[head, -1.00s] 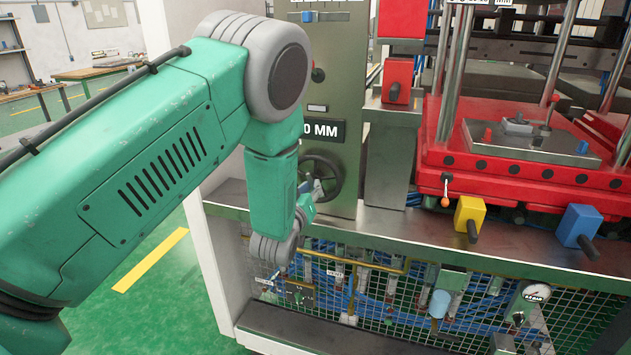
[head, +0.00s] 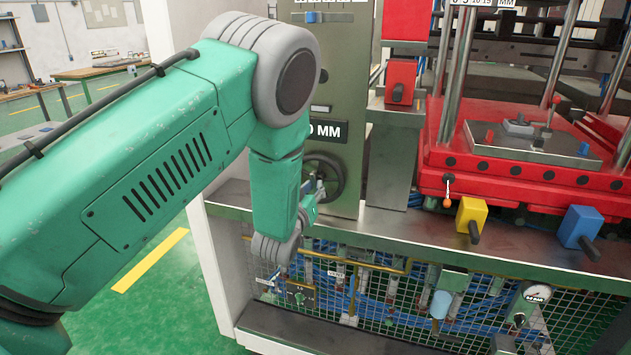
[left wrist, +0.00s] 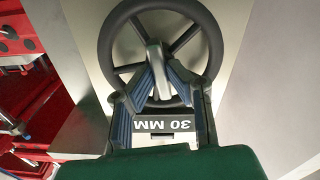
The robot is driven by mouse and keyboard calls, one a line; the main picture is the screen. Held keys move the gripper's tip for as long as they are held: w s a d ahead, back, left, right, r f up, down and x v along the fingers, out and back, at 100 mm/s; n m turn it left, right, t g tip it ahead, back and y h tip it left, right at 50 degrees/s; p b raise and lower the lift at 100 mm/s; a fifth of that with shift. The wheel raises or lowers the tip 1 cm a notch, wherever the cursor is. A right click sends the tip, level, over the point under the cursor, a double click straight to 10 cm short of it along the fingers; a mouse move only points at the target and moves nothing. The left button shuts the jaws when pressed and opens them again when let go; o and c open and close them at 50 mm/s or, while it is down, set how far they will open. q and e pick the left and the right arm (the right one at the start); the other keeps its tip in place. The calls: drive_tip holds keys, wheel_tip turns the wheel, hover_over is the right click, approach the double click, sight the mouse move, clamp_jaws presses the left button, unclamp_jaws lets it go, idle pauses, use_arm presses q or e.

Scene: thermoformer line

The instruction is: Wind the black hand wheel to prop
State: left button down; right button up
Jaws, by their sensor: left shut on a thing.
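The black hand wheel (head: 337,164) is on the front of the grey-green upright panel, partly covered by my left arm and gripper in the head view. In the left wrist view the wheel (left wrist: 104,45) fills the top, with its rim, spokes and a grey crank handle (left wrist: 154,56). My right gripper is out of view.
A "30 MM" plate (left wrist: 164,126) shows upside down in the left wrist view. Right of the panel are a yellow block (head: 470,215), a blue block (head: 578,226) and the red press platform (head: 445,160). A wire mesh guard (head: 400,300) covers hoses below the ledge.

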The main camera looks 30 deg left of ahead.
use_arm(q)
drive_tip(key=shift+a+m, duration=0.1)
drive_tip(key=shift+m, duration=0.4)
drive_tip(key=m, duration=0.3)
drive_tip(key=shift+m+b, duration=0.45)
drive_tip(key=shift+m, duration=0.95)
